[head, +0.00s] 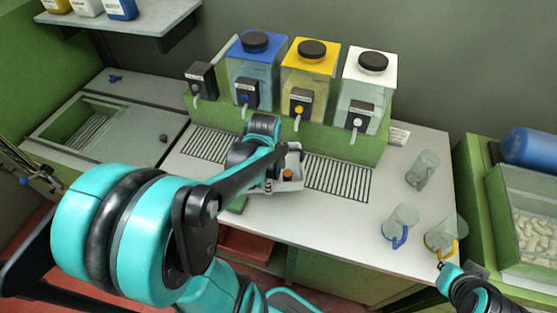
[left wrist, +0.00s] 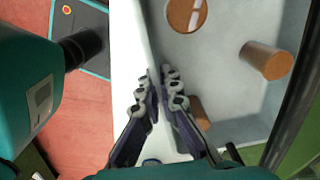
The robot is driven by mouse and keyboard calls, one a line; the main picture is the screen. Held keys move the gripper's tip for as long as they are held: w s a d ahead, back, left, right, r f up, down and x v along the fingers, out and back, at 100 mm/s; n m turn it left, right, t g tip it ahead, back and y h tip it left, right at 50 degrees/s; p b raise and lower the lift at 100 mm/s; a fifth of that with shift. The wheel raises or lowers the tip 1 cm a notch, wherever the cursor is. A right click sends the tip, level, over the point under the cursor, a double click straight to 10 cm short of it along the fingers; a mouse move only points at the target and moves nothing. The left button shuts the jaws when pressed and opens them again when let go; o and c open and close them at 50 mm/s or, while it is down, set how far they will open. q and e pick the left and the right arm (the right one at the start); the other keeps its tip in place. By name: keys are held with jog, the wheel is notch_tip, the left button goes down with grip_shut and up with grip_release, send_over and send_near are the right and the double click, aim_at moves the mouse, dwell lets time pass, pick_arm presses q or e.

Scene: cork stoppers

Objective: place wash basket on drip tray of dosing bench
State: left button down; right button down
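The wash basket (head: 290,184) is a small pale grey-white bin with brown cork stoppers inside. In the head view it is at the middle of the drip tray (head: 338,178), overlapping its slotted grille; I cannot tell whether it touches it. My left gripper (head: 268,184) is at the basket's left side. In the left wrist view its fingers (left wrist: 162,82) are close together on the wall of the basket (left wrist: 225,75), with several corks (left wrist: 267,60) inside. My right gripper (head: 441,266) is at the lower right, close to a yellow-handled jug; its fingers are too small to read.
Blue, yellow and white-lidded dispensers (head: 310,72) stand behind the drip tray. A clear beaker (head: 423,168), a blue-handled jug (head: 400,220) and the yellow-handled jug (head: 444,236) stand at the bench's right. A sink (head: 85,132) lies left. My left arm hides part of the bench.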

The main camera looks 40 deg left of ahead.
pick_arm(q)
jog(key=s+a+r+m+p, duration=0.2)
jog(key=s+a+m, duration=0.15)
jog(key=s, duration=0.25)
jog(key=shift+m, duration=0.35)
jog(key=w+a+f+b, duration=0.1)
jog(key=w+f, duration=0.1)
jog(key=w, duration=0.1)
jog(key=w+a+f+b, duration=0.1)
jog(key=w+f, duration=0.2)
jog(key=w, duration=0.1)
jog(key=w+a+f+b, duration=0.1)
jog(key=w+f+b, duration=0.1)
jog(key=w, duration=0.1)
jog(key=shift+w+a+f, duration=0.15)
jog(key=shift+w+a, duration=0.1)
jog(key=shift+w, duration=0.15)
jog(key=shift+f+b, duration=0.9)
jog(key=shift+f, duration=1.1)
jog(key=shift+f+b, duration=0.25)
jog(key=shift+b, duration=0.05)
jog(key=c, duration=1.7)
grip_release()
jog(key=shift+r, duration=0.1)
